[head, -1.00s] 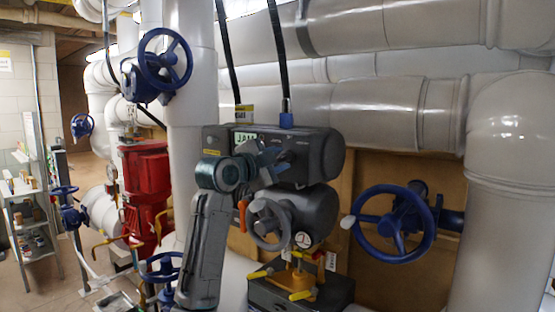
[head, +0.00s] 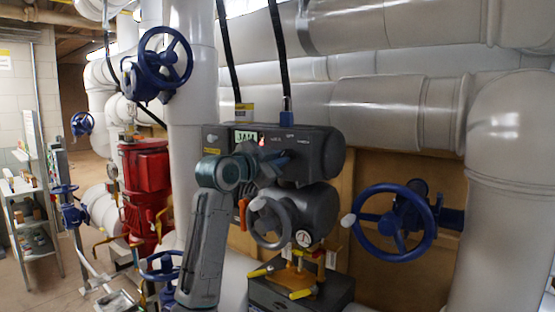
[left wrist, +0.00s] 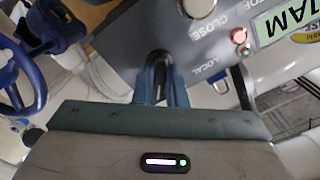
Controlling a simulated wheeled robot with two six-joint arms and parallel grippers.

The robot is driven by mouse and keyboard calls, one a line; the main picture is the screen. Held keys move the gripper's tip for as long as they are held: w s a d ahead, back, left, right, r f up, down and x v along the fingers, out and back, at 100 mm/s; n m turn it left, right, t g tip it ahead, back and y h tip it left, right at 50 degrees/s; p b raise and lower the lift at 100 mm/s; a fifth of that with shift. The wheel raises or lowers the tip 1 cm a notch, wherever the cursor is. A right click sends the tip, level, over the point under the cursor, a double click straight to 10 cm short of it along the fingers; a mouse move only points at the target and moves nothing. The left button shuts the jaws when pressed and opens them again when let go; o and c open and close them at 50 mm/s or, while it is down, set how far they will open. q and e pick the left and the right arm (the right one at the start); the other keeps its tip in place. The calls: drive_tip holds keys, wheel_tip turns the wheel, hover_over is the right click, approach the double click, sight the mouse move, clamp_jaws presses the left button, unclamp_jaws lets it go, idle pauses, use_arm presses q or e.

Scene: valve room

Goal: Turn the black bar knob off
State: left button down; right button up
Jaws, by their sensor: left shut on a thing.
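The black bar knob (left wrist: 160,72) sits on the face of the dark grey actuator box (head: 325,155), near the printed word LOCAL in the left wrist view. My left gripper (left wrist: 162,88) is shut on the knob, one finger on each side of it. In the head view my left gripper (head: 272,162) is against the front of the box, and its jaws and wrist hide the knob there. The knob's exact angle is hard to read. My right gripper is not in view.
A red lamp (left wrist: 238,36) and a JAM label (left wrist: 285,20) are on the panel. Below the box is a grey handwheel (head: 270,222). A blue handwheel (head: 393,223) is at the right. A red motor (head: 146,190) and white pipes stand at the left.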

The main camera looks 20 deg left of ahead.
use_arm(q)
drive_tip(key=n, duration=0.7)
drive_tip(key=shift+r+p, duration=0.1)
drive_tip(key=shift+p, duration=0.25)
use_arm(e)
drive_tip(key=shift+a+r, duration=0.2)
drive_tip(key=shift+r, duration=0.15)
use_arm(q)
drive_tip(key=shift+n, duration=0.4)
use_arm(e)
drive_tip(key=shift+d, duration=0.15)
use_arm(q)
drive_tip(key=c, duration=1.5)
unclamp_jaws()
drive_tip(key=shift+s, duration=0.1)
